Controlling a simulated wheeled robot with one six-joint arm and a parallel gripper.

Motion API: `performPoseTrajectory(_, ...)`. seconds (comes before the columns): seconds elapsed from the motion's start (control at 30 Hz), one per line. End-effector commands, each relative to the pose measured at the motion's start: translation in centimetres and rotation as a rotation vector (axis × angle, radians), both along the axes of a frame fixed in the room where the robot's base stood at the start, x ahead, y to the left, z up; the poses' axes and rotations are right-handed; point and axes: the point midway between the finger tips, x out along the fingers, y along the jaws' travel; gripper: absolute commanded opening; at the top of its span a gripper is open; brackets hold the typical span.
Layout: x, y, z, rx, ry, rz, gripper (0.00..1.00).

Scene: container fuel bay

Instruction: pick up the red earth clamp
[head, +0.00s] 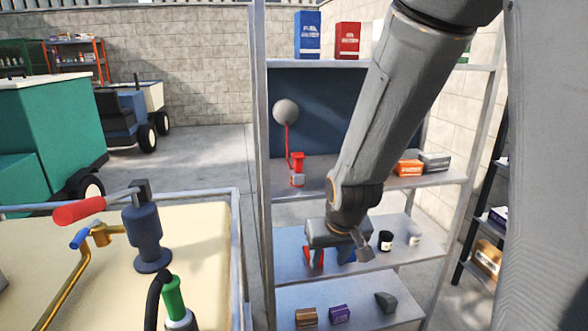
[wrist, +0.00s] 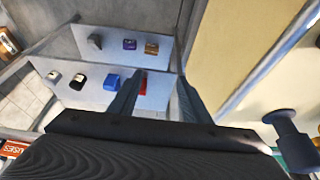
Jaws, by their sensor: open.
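A red piece (head: 314,259), which looks like the earth clamp, lies on a middle shelf of the rack, partly hidden by my gripper (head: 338,243). In the wrist view the red piece (wrist: 143,89) shows between the open fingers of my gripper (wrist: 160,78), close against the left finger in the picture. The fingers are empty. I cannot tell whether the left finger touches it. A second red item (head: 297,163) with a grey part stands on the shelf above, below a red cable from a round grey reel (head: 286,111).
A blue block (wrist: 111,83) is just left of the left finger. A black jar (head: 386,241) and a white jar (head: 414,236) stand further along that shelf. Small boxes (head: 339,313) lie on the shelf below. A cream-topped cart (head: 200,215) stands beside the rack.

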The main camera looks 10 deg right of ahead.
Motion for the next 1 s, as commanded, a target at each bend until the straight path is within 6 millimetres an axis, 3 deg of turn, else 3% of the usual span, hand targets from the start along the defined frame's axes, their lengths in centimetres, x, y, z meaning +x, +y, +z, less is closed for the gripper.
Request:
performPoseTrajectory(0.03,2.4,0.2,0.1,0.001,-0.066,0.003,0.44)
performPoseTrajectory(0.2,10.6,0.3,1.4,-0.002,-0.325,0.005,0.44)
performPoseTrajectory(0.5,21.5,0.2,5.8,-0.002,-0.781,0.001,0.44)
performPoseTrajectory(0.7,25.2,0.2,8.9,-0.004,-1.034,-0.001,0.44)
performPoseTrajectory(1.0,26.8,0.2,11.0,-0.004,-1.191,-0.001,0.44)
